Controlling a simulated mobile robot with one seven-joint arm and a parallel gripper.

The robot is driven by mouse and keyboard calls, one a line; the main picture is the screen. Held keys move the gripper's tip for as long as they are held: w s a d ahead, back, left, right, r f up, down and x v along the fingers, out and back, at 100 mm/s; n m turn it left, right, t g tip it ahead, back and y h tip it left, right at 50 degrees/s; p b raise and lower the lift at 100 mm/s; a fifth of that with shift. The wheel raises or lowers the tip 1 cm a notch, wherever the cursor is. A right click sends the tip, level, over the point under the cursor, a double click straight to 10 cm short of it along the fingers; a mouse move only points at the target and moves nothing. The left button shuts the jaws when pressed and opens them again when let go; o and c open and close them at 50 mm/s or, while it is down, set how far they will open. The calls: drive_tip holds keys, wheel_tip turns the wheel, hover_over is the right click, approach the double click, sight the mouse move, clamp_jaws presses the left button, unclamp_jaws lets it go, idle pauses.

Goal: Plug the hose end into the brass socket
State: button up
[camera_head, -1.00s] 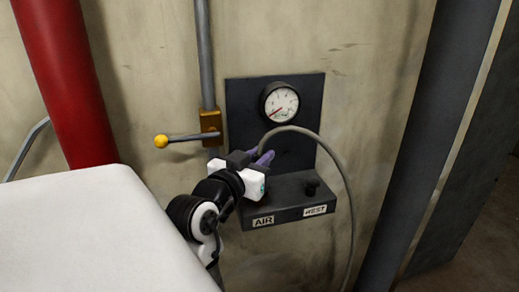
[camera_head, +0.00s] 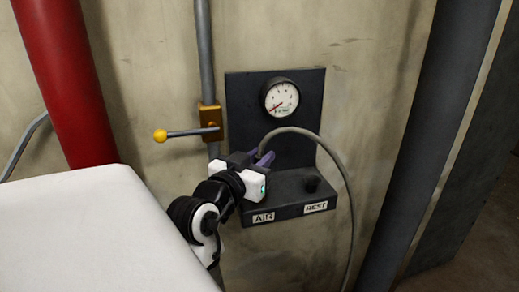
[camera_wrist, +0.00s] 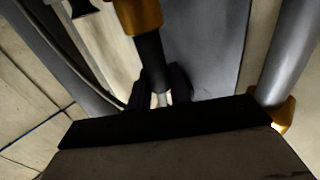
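My gripper (camera_head: 264,158) is in front of the dark panel, over the AIR side of its ledge. In the wrist view, my gripper's dark fingers (camera_wrist: 164,88) close around a black cylindrical hose end (camera_wrist: 149,60), with a pale piece showing between them. A brass-coloured piece (camera_wrist: 139,14) is at the far end of the black cylinder. I cannot tell whether it is the brass socket or part of the hose end, or whether the two are joined. In the head view, my gripper hides the socket area. The grey hose (camera_head: 337,160) arches from my gripper to the right and down.
The panel carries a round gauge (camera_head: 281,98) and a ledge (camera_head: 290,207) with AIR and REST labels. A brass valve box (camera_head: 210,122) with a yellow-tipped lever (camera_head: 185,133) is left of the panel, on a grey pipe (camera_head: 204,50).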

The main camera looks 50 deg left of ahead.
drive_tip(key=shift+o, duration=0.8)
drive_tip(key=v, duration=1.1)
idle(0.6)
